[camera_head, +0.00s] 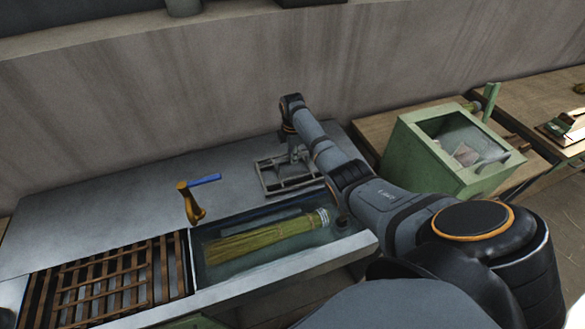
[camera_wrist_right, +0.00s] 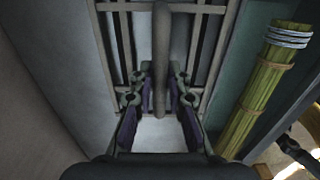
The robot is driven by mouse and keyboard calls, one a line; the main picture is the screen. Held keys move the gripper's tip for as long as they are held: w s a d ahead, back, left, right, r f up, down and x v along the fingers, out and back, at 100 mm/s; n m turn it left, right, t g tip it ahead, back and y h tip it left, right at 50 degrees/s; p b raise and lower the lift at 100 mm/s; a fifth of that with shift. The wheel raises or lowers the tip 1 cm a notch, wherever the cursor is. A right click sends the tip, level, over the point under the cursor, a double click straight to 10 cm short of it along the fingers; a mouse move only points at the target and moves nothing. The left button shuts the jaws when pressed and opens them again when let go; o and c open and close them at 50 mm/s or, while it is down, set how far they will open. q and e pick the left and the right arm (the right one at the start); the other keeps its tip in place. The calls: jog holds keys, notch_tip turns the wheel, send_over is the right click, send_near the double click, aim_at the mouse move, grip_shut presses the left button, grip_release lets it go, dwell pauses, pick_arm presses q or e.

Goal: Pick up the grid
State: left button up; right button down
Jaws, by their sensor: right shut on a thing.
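The grid (camera_head: 268,181) is a grey metal frame with bars at the right part of the metal counter, behind the sunken basin. Whether it touches the counter is hard to tell. My right gripper (camera_head: 298,152) is over the grid. In the right wrist view, my right gripper (camera_wrist_right: 160,105) is shut on the upright handle (camera_wrist_right: 160,45) of the grid, and the bars of the grid (camera_wrist_right: 204,48) spread out on both sides beneath. My left gripper is not in view.
A straw broom (camera_head: 262,238) lies in the basin (camera_head: 212,279) in front of the grid. A brown slatted rack (camera_head: 105,281) is at far left. A green cabinet (camera_head: 425,160) stands at right.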

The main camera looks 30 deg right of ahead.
jog(key=shift+w+r, duration=0.1)
jog(key=shift+r, duration=0.2)
notch_tip(320, 180, up, 3)
jog(key=shift+w+f, duration=0.1)
jog(key=shift+f, duration=0.1)
jog(key=s+a+r+p, duration=0.3)
jog(key=s+r, duration=0.2)
jog(key=s, duration=0.1)
jog(key=s+a+r+p, duration=0.3)
jog(key=s+r+p, duration=0.1)
jog(key=s, duration=0.3)
jog(key=shift+r, duration=0.4)
